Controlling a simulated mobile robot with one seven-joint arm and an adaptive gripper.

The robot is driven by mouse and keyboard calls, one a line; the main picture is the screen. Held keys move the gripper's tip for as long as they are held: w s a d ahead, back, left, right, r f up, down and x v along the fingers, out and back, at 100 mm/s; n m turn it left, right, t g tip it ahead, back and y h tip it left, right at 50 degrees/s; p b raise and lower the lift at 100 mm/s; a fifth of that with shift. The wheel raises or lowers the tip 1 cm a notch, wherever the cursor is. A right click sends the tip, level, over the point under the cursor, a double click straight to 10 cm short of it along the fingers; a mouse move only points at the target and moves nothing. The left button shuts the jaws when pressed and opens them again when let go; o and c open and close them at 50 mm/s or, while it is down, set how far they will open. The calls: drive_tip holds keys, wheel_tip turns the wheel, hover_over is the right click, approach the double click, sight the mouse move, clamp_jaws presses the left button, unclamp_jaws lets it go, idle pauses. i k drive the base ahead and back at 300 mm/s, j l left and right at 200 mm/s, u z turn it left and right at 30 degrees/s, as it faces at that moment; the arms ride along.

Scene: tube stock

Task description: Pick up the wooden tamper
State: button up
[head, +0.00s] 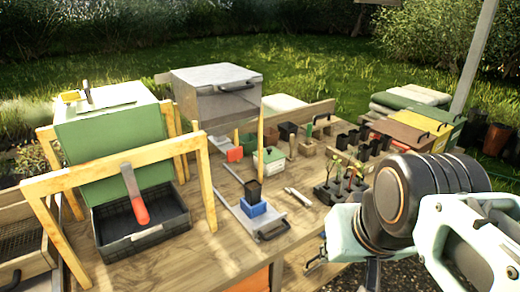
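A small upright wooden piece (292,147), which looks like the wooden tamper, stands on the bench near its middle, behind the light metal tool. It is small in view, so I cannot be sure of its shape. My arm reaches in from the right. What shows of my gripper (319,258) is at the bench's front edge, in front of the tamper, below it in the picture and well apart from it. The gripper is mostly hidden by my own arm, and its fingers cannot be made out clearly.
A black tray (143,243) with a red-handled trowel (135,197) stands at the left under wooden frames. A grey box (215,97) is at the back. A blue block (253,208) holds a black pot. Seedlings (340,184) stand close to my arm.

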sight(290, 158)
drive_tip(key=i+l+u, duration=0.15)
drive_tip(key=i+l, duration=0.15)
drive_tip(key=i+l+u, duration=0.1)
drive_tip(key=i+l, duration=0.15)
drive_tip(key=l, duration=0.2)
drive_tip(key=i+l+u, duration=0.15)
drive_tip(key=i+l, duration=0.15)
drive_tip(key=i+l+u, duration=0.1)
drive_tip(key=l, duration=0.45)
drive_tip(key=i, duration=0.1)
